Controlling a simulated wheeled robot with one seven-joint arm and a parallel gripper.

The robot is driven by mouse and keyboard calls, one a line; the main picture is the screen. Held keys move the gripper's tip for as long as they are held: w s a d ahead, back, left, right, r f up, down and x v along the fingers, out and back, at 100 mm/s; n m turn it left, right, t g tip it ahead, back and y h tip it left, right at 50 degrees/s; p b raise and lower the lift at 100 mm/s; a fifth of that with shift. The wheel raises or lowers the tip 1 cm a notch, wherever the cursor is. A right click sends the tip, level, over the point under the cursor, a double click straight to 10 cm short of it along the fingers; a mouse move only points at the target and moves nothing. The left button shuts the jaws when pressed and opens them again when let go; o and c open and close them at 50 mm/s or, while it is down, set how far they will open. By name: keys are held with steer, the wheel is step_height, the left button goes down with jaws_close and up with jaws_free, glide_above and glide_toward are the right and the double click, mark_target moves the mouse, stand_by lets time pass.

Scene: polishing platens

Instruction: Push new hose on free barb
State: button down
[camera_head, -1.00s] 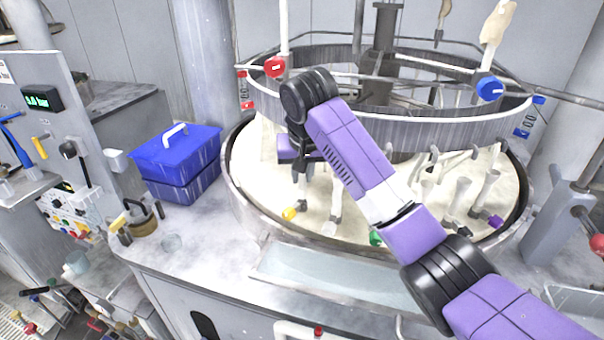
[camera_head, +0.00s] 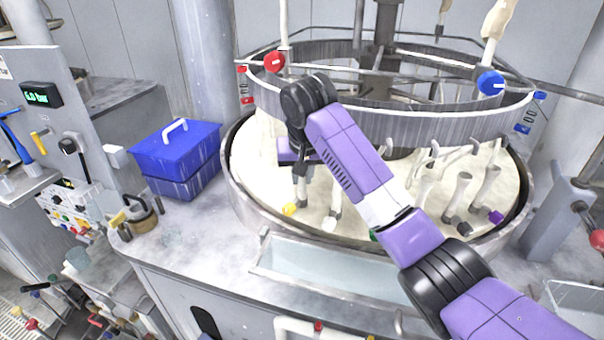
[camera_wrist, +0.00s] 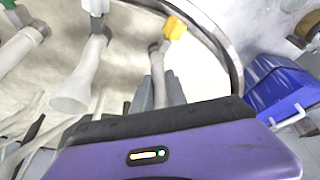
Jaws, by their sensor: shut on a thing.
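My gripper (camera_wrist: 159,92) is shut on a pale hose (camera_wrist: 157,74), seen in the wrist view between the grey fingers. The hose's far end meets a small dark fitting (camera_wrist: 155,47) beside a yellow cap (camera_wrist: 174,27). I cannot tell how far the hose sits over the barb. In the head view, the yellow cap (camera_head: 289,209) lies near the front left of the white platen (camera_head: 262,180), just below the hose. My wrist hides part of the gripper there. A neighbouring pale hose (camera_wrist: 68,100) with a flared free end stands on its own fitting.
A grey ring (camera_head: 420,128) with red (camera_head: 274,62) and blue (camera_head: 490,82) knobs hangs over the platen, close to my arm. Further hoses stand near a purple cap (camera_head: 495,217). A blue lidded box (camera_head: 178,150) is left of the platen. A shallow tray (camera_head: 330,268) lies in front.

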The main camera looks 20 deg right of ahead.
steer(key=shift+f, duration=0.7)
steer(key=c, duration=1.3)
jaws_free()
steer(key=shift+o, duration=0.2)
steer(key=b+v, duration=0.1)
steer(key=v, duration=0.6)
steer(key=shift+s+r, duration=0.2)
steer(key=shift+r, duration=0.15)
steer(key=shift+a, duration=0.1)
